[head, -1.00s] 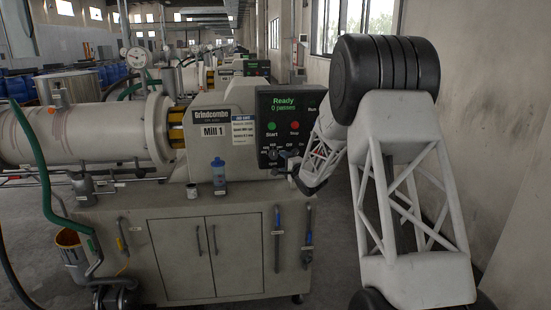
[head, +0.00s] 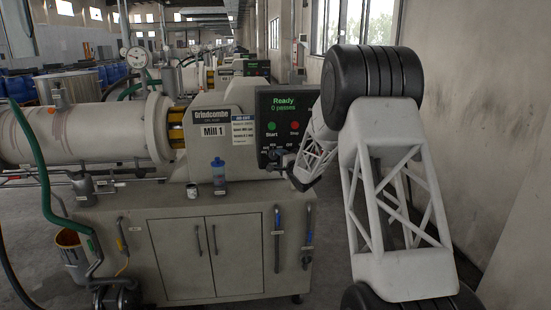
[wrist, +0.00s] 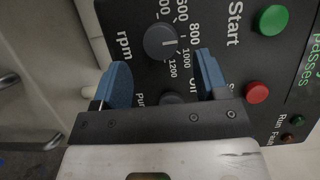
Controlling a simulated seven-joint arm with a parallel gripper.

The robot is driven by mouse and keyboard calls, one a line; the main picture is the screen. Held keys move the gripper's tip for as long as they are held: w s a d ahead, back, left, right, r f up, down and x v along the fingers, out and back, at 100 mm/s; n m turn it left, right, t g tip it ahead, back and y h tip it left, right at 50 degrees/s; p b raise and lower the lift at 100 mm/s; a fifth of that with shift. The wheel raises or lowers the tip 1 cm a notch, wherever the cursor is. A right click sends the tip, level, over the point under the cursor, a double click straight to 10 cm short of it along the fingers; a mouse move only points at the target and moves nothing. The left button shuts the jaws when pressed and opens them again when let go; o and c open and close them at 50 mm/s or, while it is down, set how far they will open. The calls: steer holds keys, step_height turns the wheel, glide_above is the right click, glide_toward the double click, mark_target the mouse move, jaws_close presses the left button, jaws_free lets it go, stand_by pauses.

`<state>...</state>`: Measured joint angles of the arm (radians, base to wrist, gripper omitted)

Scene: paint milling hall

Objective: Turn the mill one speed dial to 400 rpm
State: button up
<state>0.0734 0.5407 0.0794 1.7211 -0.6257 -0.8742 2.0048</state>
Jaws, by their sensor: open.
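The mill one speed dial is a dark round knob (wrist: 160,42) on the black control panel (wrist: 215,85), marked rpm, with numbers up to 1,200 around it. Its pale pointer line faces the side of the 800 and 1,000 marks; I cannot tell the exact reading. My gripper (wrist: 162,68) is open, its blue fingers at either side just short of the dial, apparently not touching it. In the head view my gripper (head: 288,168) is at the panel's (head: 285,115) lower part and partly hides the knobs there. The screen reads Ready, 0 passes.
A green Start button (wrist: 273,20) and a red Stop button (wrist: 257,92) sit beside the dial. A second knob marked Off is partly hidden behind my gripper. Tools hang on the cabinet front.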

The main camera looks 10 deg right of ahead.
mark_target(275, 156)
steer(key=shift+x, duration=2.1)
steer(key=shift+c, duration=0.3)
steer(key=c, duration=0.9)
steer(key=shift+o, duration=0.2)
